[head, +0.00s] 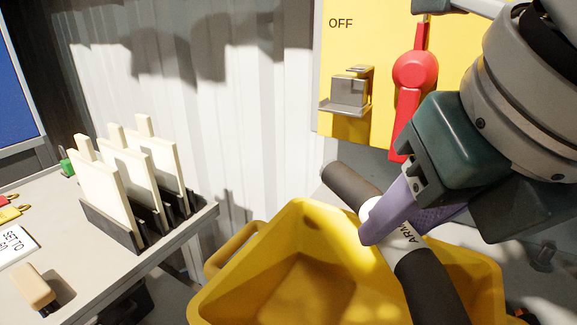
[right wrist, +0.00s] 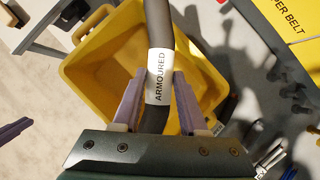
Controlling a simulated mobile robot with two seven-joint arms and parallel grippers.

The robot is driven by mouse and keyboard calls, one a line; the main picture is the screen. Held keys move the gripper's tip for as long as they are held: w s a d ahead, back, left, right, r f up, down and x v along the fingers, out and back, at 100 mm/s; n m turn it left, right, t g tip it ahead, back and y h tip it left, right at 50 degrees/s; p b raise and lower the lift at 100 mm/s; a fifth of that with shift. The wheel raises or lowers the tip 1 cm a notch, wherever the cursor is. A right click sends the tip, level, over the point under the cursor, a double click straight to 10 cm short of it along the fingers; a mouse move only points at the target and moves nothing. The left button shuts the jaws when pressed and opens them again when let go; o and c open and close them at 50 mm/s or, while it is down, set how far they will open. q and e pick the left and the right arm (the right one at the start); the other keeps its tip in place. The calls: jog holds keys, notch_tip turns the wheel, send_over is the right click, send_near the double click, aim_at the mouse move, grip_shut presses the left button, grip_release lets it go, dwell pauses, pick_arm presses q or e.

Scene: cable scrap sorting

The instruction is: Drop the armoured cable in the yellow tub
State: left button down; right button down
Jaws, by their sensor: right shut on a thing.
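The armoured cable (head: 350,184) is a thick dark grey length with a white label. In the right wrist view the label on the cable (right wrist: 159,78) reads ARMOURED. My right gripper (head: 383,226) is shut on the cable at its label. The cable is tilted across the yellow tub (head: 230,293), above its opening. The tub also shows beneath the cable in the right wrist view (right wrist: 85,58), and its visible floor looks empty. A purple finger, apparently of my left gripper (right wrist: 14,131), shows at the left edge of that view; its other finger is out of frame.
A grey bench (head: 190,232) stands left of the tub, holding upright cream boards (head: 105,185) in black slots and a cream block (head: 33,287). A yellow panel (head: 345,50) with a red lever (head: 414,70), marked OFF, is close behind my right gripper.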

jog(key=shift+c, duration=1.8)
grip_release()
jog(key=p+v, duration=0.3)
jog(key=v, duration=0.5)
jog(key=shift+w+r, duration=0.1)
jog(key=shift+r, duration=0.2)
jog(key=r+p, duration=0.1)
jog(key=p, duration=0.3)
jog(key=shift+s+r+p, duration=0.15)
jog(key=shift+s+p, duration=0.15)
jog(key=shift+s, duration=0.05)
jog(key=shift+s+p, duration=0.15)
jog(key=shift+p, duration=0.35)
